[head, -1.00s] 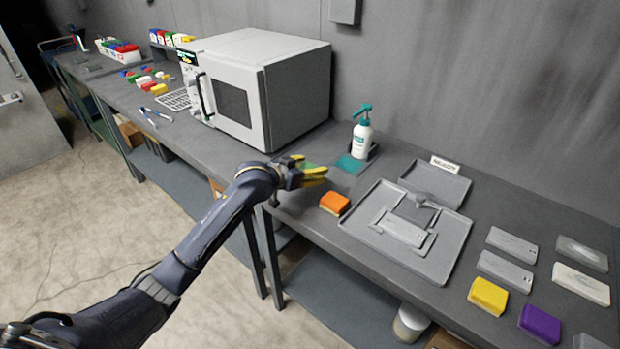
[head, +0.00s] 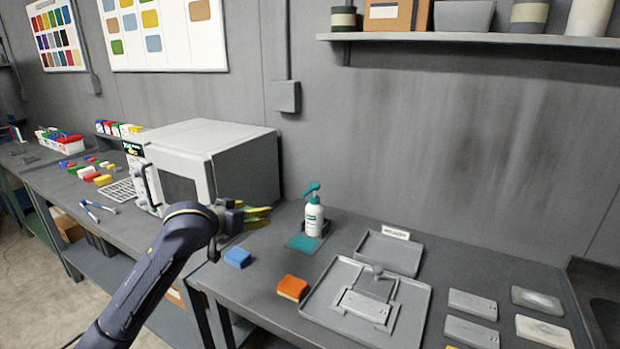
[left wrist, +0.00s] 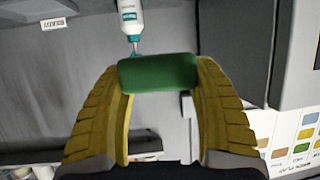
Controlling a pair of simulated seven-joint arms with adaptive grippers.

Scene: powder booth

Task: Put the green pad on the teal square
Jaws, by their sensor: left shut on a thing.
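The green pad (left wrist: 158,73) is between the yellow fingers of my left gripper, seen clearly in the left wrist view. In the head view my left gripper (head: 260,216) is shut on it, up and to the left of the teal square in the picture; the fingers mostly hide the pad there. The teal square (head: 301,243) lies on the bench, in front of a white pump bottle (head: 314,217) with a teal top. The part of the square that shows is bare. My right gripper is not in view.
A blue pad (head: 237,257) and an orange pad (head: 292,288) lie near the bench's front edge. A grey tray (head: 322,322) is to the right of the orange pad. A white oven-like box (head: 245,165) stands behind my left arm.

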